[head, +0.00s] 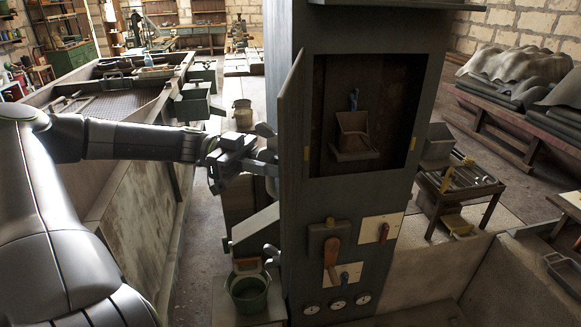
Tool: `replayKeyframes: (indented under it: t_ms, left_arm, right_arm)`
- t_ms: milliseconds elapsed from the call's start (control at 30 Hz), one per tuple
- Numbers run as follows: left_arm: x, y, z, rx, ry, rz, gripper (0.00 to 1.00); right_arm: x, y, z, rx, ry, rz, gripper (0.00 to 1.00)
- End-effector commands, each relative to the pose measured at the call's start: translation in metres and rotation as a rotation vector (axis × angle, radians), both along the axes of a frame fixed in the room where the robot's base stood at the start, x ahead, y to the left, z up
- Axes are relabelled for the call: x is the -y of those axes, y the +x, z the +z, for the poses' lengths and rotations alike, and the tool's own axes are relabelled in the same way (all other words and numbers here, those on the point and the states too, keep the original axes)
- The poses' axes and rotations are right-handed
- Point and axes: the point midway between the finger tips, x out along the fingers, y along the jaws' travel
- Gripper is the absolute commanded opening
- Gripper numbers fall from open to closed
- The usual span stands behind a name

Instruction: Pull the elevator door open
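The elevator door (293,112) is a narrow dark panel at the left side of an opening in the tall dark cabinet (340,205). It stands swung outward and shows nearly edge-on. The opening (365,110) is uncovered, and inside it are a brown bucket (353,133) and a small blue part (353,98) above it. My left gripper (266,160) is at the cabinet's left side, just left of the door's lower part, pointing right. Its fingertips are partly hidden, and I cannot tell whether they touch the door. My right gripper is not in view.
Below the opening are an orange-red lever (331,262), a plate with a red switch (381,228) and gauges (338,306). A green bucket (249,292) stands at the lower left of the cabinet. A long trough (150,195) lies left; a small tool table (459,185) stands right.

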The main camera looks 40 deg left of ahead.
Motion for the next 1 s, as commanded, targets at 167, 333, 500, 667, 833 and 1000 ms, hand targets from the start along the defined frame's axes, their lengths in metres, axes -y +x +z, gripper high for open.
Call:
replayKeyframes:
  t_ms: [167, 333, 500, 667, 833, 1000]
  left_arm:
    - [-0.018, -0.005, 0.008, 0.004, -0.007, -0.012, 0.00]
    - [-0.026, -0.009, 0.006, 0.003, -0.005, -0.012, 0.00]
    - [-0.030, -0.010, 0.004, 0.002, -0.003, -0.013, 0.00]
    - [-0.030, -0.011, 0.003, 0.001, -0.003, -0.013, 0.00]
    - [-0.030, -0.011, 0.003, 0.001, -0.003, -0.014, 0.00]
    - [-0.030, -0.011, 0.002, 0.000, -0.002, -0.014, 0.23]
  right_arm:
    - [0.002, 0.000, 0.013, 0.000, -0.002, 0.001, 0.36]
    - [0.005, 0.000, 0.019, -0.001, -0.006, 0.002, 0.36]
    - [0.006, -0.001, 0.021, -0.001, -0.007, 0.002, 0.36]
    - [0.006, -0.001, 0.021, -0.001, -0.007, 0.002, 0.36]
    - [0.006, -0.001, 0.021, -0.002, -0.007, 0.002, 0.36]
    - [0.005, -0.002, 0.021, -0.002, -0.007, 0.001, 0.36]
